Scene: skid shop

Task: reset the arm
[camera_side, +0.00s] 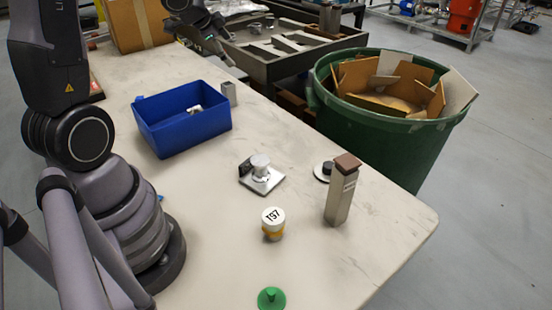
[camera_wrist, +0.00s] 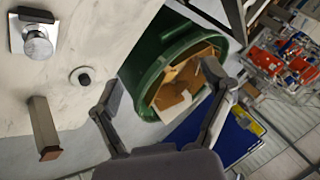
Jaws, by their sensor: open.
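My gripper (camera_side: 212,46) is at the top of the side view, raised near the table's far edge. In the wrist view my gripper (camera_wrist: 160,82) has its two fingers spread wide with nothing between them. The green bin lies beyond the fingers there. My arm's base stands at the left of the pale table (camera_side: 215,265).
The table holds a blue bin (camera_side: 184,134), a grey block (camera_side: 229,94), a plate with a knob (camera_side: 261,179), a black-knobbed disc (camera_side: 325,171), a brown-topped post (camera_side: 341,192), a white-and-yellow jar (camera_side: 273,224) and a green knob (camera_side: 271,298). A green bin (camera_side: 385,147) of cardboard stands beside it.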

